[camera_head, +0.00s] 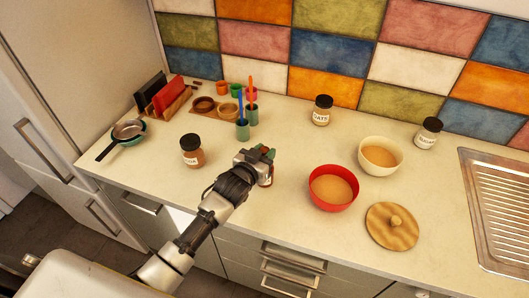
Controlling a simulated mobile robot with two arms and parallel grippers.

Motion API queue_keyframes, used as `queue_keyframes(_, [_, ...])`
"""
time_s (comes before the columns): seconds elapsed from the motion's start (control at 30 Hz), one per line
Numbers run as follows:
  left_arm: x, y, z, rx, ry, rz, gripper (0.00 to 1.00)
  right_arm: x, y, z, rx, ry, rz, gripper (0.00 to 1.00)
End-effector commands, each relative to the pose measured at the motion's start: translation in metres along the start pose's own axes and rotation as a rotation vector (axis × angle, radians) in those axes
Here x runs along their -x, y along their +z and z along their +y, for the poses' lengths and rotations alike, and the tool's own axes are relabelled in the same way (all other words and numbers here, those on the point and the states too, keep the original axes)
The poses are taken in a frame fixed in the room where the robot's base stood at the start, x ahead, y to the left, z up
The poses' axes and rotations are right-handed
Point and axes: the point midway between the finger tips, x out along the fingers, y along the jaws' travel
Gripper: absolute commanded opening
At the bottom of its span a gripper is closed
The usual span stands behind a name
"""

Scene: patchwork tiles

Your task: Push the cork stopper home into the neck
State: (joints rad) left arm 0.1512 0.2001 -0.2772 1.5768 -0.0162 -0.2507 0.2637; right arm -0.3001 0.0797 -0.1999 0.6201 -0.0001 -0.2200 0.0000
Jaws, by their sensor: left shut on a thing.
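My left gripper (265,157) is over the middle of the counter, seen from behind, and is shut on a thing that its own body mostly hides. Just below it a small dark reddish container (267,179) with a pale label shows in part. Its top and neck are hidden behind the gripper. I cannot make out a cork stopper, nor whether one sits in the neck. Green patches show at the gripper's far side. My right gripper is not in view.
A black-lidded jar (191,151) stands left of the gripper. A red bowl (333,205), a cream bowl (380,156) and a round wooden lid (392,226) lie to the right. Green cups (242,130) with utensils stand behind.

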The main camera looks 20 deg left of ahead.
Motion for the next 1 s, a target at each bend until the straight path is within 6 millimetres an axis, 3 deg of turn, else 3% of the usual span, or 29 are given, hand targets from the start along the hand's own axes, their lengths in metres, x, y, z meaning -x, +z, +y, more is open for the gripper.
queue_keyframes(1.0, [-0.001, 0.009, 0.0, 0.001, 0.0, -0.004, 0.07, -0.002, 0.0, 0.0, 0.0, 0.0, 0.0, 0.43])
